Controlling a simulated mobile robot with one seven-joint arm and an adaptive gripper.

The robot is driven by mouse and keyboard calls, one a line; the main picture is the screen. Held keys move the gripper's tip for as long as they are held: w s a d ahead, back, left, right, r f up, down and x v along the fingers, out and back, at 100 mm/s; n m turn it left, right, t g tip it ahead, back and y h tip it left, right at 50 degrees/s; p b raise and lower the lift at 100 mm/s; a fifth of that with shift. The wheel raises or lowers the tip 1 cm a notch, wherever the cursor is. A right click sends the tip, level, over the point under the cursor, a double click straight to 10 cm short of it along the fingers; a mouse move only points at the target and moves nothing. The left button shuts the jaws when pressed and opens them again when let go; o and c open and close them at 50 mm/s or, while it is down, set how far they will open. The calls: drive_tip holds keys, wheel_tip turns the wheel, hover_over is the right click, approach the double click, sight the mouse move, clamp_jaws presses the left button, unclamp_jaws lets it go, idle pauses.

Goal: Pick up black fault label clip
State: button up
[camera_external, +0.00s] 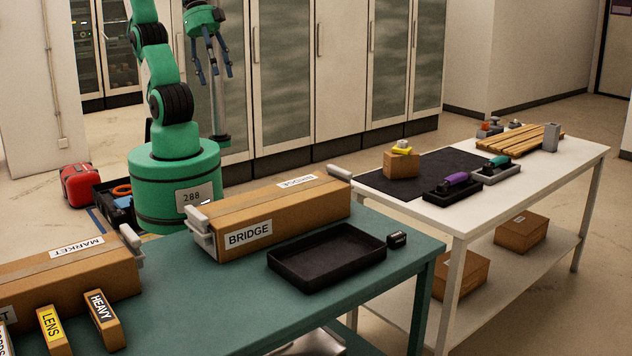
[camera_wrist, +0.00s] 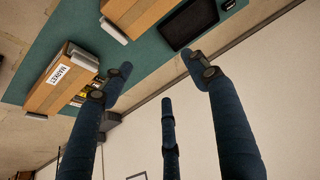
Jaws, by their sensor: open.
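A small black block with a pale mark, which looks like the black fault label clip (camera_external: 397,239), sits on the green table just right of the black tray. In the wrist view it shows at the top edge (camera_wrist: 228,4), beyond the tray. I cannot read its marking. My gripper (camera_external: 214,72) is raised high behind the table, well away from the clip. Its blue fingers are spread, open and empty, and also show in the wrist view (camera_wrist: 158,65).
The empty black tray (camera_external: 327,258) lies beside the BRIDGE box (camera_external: 270,215). The MARKET box (camera_external: 75,270) and small labelled blocks (camera_external: 103,318) are at the left. The green table's front right (camera_external: 330,315) is clear.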

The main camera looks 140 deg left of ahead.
drive_tip(key=w+a+n+g, duration=0.2)
drive_tip(key=w+a+n, duration=0.3)
drive_tip(key=w, duration=0.9)
drive_tip(key=n+g+b, duration=0.3)
drive_tip(key=n, duration=0.9)
hover_over(398, 235)
wheel_tip(398, 235, down, 35)
drive_tip(key=shift+a+r, duration=0.15)
drive_tip(key=shift+r, duration=0.05)
drive_tip(key=shift+f+b, duration=0.6)
drive_tip(key=shift+f, duration=3.7)
